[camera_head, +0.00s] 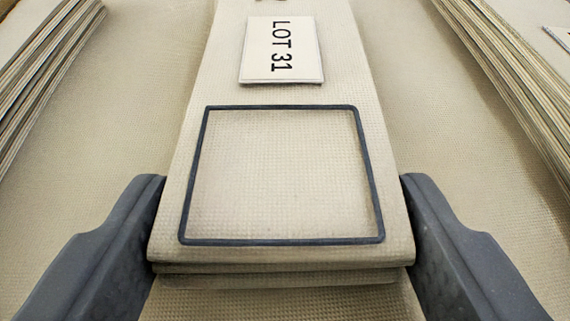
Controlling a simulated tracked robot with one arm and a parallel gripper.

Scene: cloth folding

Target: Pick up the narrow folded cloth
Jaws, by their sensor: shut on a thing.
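The narrow folded cloth (284,215) is beige, woven and flat, with stacked layers showing at its near edge. It runs away from me through the middle of the view. A dark square outline marks its near part, and a white label (282,50) reading "LOT 31" lies farther up. My gripper (283,182) has one grey finger at each side of the cloth. The fingers are shut on it, pressing its left and right edges near the front. Their inner contact faces are partly hidden.
A layered beige stack (45,75) stands at the far left, and another layered stack (510,75) at the right. A second white label (560,37) is cut off at the right edge. Bare beige woven surface (130,110) lies on both sides of the cloth.

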